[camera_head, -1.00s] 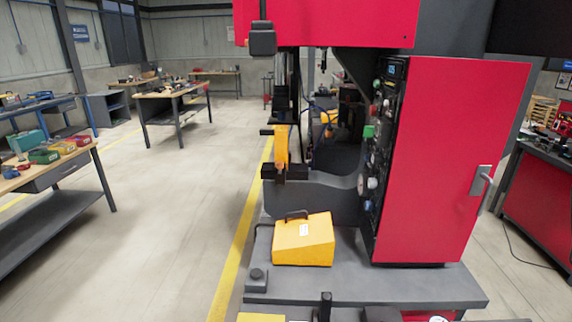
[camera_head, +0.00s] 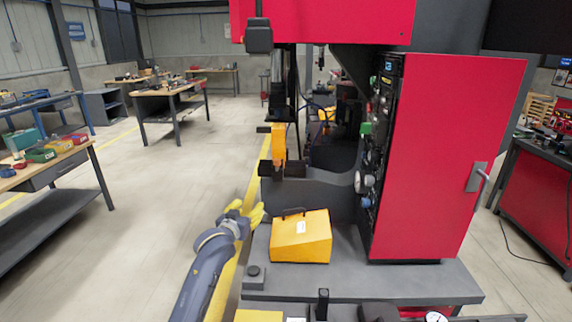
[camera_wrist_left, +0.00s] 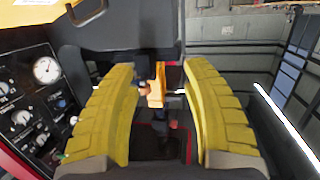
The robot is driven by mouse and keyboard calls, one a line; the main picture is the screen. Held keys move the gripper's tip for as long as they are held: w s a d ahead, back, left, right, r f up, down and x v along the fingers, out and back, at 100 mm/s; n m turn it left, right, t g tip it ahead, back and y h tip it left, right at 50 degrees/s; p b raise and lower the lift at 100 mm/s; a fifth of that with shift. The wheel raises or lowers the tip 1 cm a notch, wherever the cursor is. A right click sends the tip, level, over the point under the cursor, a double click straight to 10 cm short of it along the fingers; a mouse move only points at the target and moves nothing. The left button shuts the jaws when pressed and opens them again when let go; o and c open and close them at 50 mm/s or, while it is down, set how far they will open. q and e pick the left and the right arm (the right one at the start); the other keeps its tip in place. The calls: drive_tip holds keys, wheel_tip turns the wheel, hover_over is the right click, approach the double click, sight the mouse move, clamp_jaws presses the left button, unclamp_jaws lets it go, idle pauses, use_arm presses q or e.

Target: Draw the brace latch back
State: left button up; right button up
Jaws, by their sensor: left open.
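A yellow upright piece (camera_head: 278,142) stands on the dark column of the red machine, with dark blocks at its sides. An orange-yellow piece also shows between my fingers in the left wrist view (camera_wrist_left: 156,94). I cannot tell for certain which part is the brace latch. My left gripper (camera_head: 248,210) has yellow ribbed fingers. It is below and left of the upright piece and just left of the yellow box (camera_head: 300,238). In the left wrist view its fingers (camera_wrist_left: 162,78) are wide apart, with nothing held between them. My right gripper is out of view.
The yellow box with a dark handle sits on the grey machine base (camera_head: 400,284). The red cabinet (camera_head: 445,155) and its panel of gauges and knobs (camera_wrist_left: 28,95) stand to the right of the box. The floor (camera_head: 160,190) left of the machine is clear.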

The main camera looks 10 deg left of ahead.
use_arm(q)
drive_tip(key=t, duration=0.2)
approach(276, 162)
drive_tip(key=s+a, duration=0.1)
drive_tip(key=s, duration=0.5)
drive_tip(key=shift+m+h, duration=0.3)
drive_tip(key=w, duration=0.5)
drive_tip(key=w+d, duration=0.1)
drive_tip(key=w, duration=1.1)
drive_tip(key=shift+w+d+r, duration=0.15)
drive_tip(key=shift+w+r, duration=0.05)
drive_tip(key=shift+r, duration=0.15)
clamp_jaws()
